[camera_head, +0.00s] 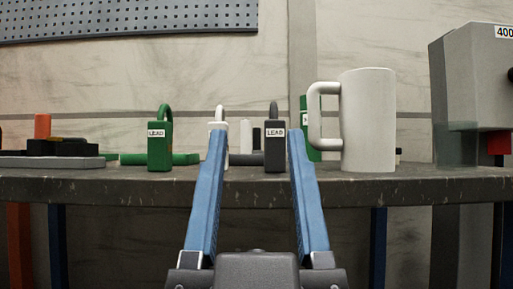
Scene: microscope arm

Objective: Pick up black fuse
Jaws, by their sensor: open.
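A dark, nearly black block (275,158) with a white LEAD label and a grey loop on top stands upright near the table's front edge. I cannot tell whether it is the black fuse. A small dark upright piece (256,139), partly hidden, shows just left of it, further back; it could also be the fuse. My gripper (257,136) is open and empty, with two long blue fingers pointing at the table. In the picture the dark block lies between the fingertips, close to the right one. The depth gap is not clear. The left finger partly covers a white looped block (218,126).
A green LEAD block (160,158) stands to the left, and dark slabs with an orange piece (42,126) lie further left. A white mug (368,120) stands right, partly hiding a green item (309,147). A grey machine (470,85) is far right. The table edge (120,187) faces me.

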